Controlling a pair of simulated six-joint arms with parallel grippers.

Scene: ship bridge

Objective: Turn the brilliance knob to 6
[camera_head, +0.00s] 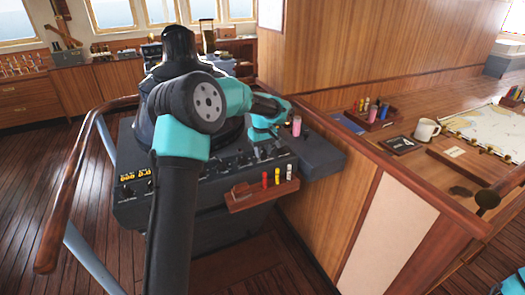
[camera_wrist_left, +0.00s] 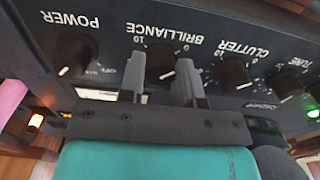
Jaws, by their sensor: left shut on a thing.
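The brilliance knob (camera_wrist_left: 161,56) is a black round knob with a white pointer mark, under the label BRILLIANCE, which appears upside down in the left wrist view. Its scale runs from 10 at the picture's left to 0 at the right; the pointer mark points toward the picture's bottom right, and I cannot read its exact value. My left gripper (camera_wrist_left: 160,80) has one grey finger on each side of this knob and is shut on it. In the head view the left gripper (camera_head: 267,148) is over the console's control panel, and the knob is too small to make out.
The power knob (camera_wrist_left: 74,52) and the clutter knob (camera_wrist_left: 235,72) flank it; the tune knob (camera_wrist_left: 287,84) is further right. A wooden holder (camera_head: 262,198) with coloured pens is on the console's front. A mug (camera_head: 426,131) stands on the chart table at right.

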